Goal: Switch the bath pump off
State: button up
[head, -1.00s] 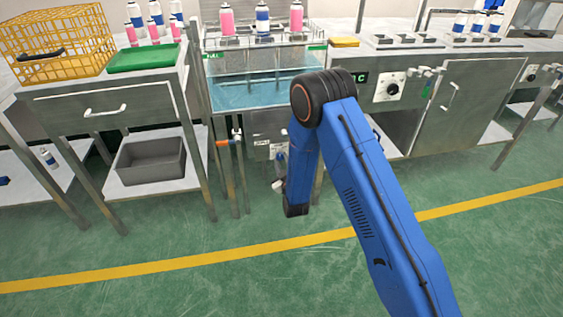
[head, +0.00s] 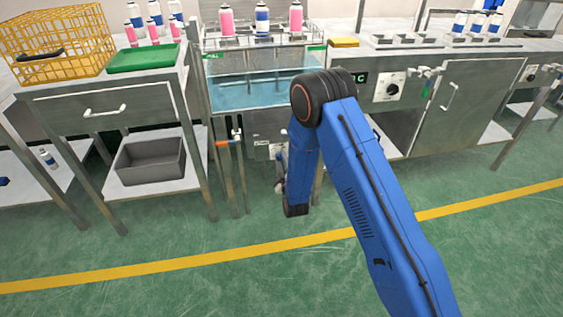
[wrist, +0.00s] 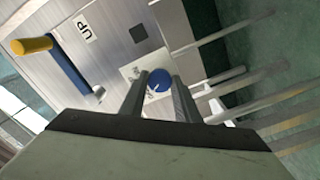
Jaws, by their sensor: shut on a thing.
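In the wrist view a round blue knob (wrist: 158,88) with a pale pointer mark sits on a white plate (wrist: 138,72) on the steel front panel. My gripper (wrist: 160,77) has its two fingers on either side of the knob and is shut on it. In the head view my arm hides the knob and most of my gripper. The steel bath (head: 240,125) with its blue water (head: 235,92) stands behind my arm.
A panel label reading UP (wrist: 86,28) and a yellow-ended handle (wrist: 32,45) are near the knob. An orange-handled pipe valve (head: 229,142) stands left of my wrist. A bench with a green tray (head: 145,58) is at the left. The green floor in front is clear.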

jog(key=o, duration=1)
jog(key=shift+o, duration=0.2)
jog(key=v, duration=1.7)
jog(key=shift+s, duration=0.25)
jog(key=shift+r, duration=0.1)
